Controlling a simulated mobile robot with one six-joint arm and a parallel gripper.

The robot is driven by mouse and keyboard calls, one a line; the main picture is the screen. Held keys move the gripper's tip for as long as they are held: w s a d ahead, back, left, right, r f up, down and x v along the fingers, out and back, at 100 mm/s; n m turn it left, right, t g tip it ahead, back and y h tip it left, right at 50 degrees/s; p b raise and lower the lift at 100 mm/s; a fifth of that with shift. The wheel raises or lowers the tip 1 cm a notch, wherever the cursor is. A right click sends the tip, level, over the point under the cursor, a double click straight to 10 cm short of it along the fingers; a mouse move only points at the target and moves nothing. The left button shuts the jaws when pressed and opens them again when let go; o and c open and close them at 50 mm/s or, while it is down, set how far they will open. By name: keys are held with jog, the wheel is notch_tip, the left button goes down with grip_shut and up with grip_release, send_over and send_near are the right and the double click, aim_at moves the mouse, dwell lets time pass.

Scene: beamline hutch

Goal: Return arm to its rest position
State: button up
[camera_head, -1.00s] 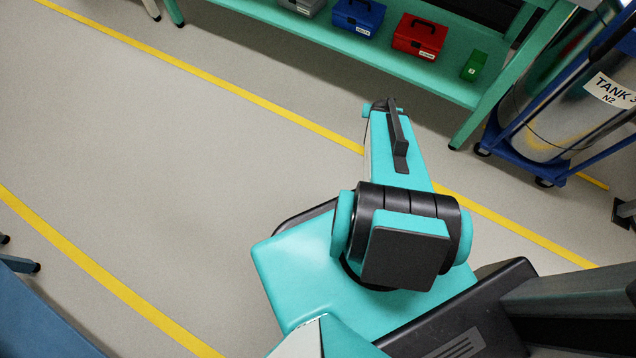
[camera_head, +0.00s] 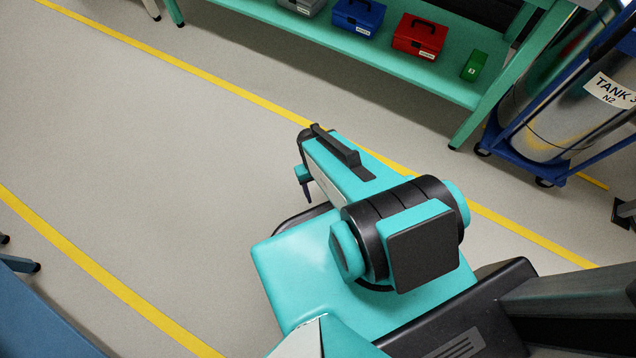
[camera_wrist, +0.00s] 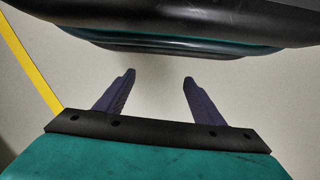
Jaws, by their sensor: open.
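My arm shows in the head view, bent over my teal base, with its forearm pointing up and to the left. My gripper (camera_wrist: 158,85) shows in the wrist view with its two dark fingers spread apart and nothing between them. Beyond the fingertips are bare grey floor and the dark and teal edge of my own base.
A teal bench (camera_head: 330,55) at the top holds a blue toolbox (camera_head: 358,17), a red toolbox (camera_head: 420,37) and a green box (camera_head: 474,66) on its lower shelf. A gas tank (camera_head: 555,110) stands on a blue cart (camera_head: 530,158) at right. Yellow lines (camera_head: 232,90) cross the open floor.

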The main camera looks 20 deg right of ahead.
jog(key=s, duration=0.1)
jog(key=s+a, duration=0.1)
jog(key=a+g, duration=0.1)
jog(key=shift+s+a+r+n, duration=0.15)
jog(key=shift+s+r+n, duration=0.1)
jog(key=shift+s+n, duration=0.15)
